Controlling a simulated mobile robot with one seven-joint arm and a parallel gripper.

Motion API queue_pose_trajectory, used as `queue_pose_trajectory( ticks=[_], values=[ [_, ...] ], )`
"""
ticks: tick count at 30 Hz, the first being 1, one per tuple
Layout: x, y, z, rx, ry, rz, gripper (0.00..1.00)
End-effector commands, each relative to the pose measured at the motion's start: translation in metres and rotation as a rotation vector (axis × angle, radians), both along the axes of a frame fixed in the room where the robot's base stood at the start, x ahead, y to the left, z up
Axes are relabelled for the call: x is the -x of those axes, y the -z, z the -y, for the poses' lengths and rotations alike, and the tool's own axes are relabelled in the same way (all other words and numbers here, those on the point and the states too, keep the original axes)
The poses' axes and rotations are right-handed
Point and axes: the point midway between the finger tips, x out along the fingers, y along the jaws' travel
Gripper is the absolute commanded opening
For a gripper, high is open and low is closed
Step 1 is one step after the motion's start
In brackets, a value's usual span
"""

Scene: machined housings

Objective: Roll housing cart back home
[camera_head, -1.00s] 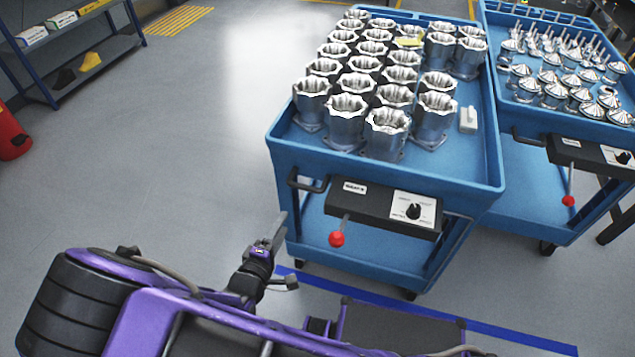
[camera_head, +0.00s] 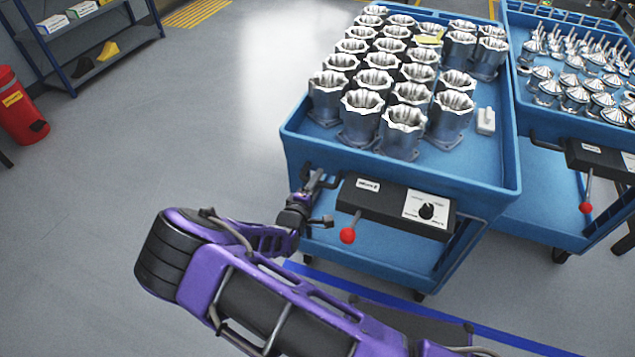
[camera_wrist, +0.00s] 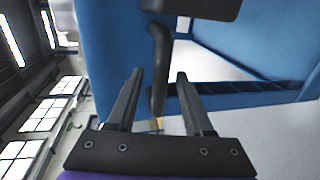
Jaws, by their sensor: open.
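The blue housing cart (camera_head: 465,172) stands in front of me, its top tray loaded with several silver housings (camera_head: 404,127). Its front carries a black control box (camera_head: 383,200) with a knob and a red-tipped lever (camera_head: 348,235). A dark handle sits at the left of that box, partly hidden by my gripper (camera_head: 318,182). In the wrist view the black handle (camera_wrist: 158,70) stands between the two open fingers of my gripper (camera_wrist: 158,75), which are apart on either side of it.
A second blue cart (camera_head: 540,152) with several shiny cone-shaped parts stands close on the right. A blue floor line (camera_head: 500,343) runs below the carts. A red bin (camera_head: 20,108) and a shelf (camera_head: 95,60) are at the left. The floor between is clear.

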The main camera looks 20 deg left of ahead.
Motion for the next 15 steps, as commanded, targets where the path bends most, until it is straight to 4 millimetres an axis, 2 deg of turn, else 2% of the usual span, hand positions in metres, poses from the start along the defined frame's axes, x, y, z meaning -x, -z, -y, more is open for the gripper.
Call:
queue_pose_trajectory(
  ticks=[11,15],
  values=[
    [-0.0052,0.0009,0.0004,0.001,-0.001,0.000,0.50],
    [-0.0051,0.0009,0.0004,0.001,0.000,0.000,0.25]
  ],
)
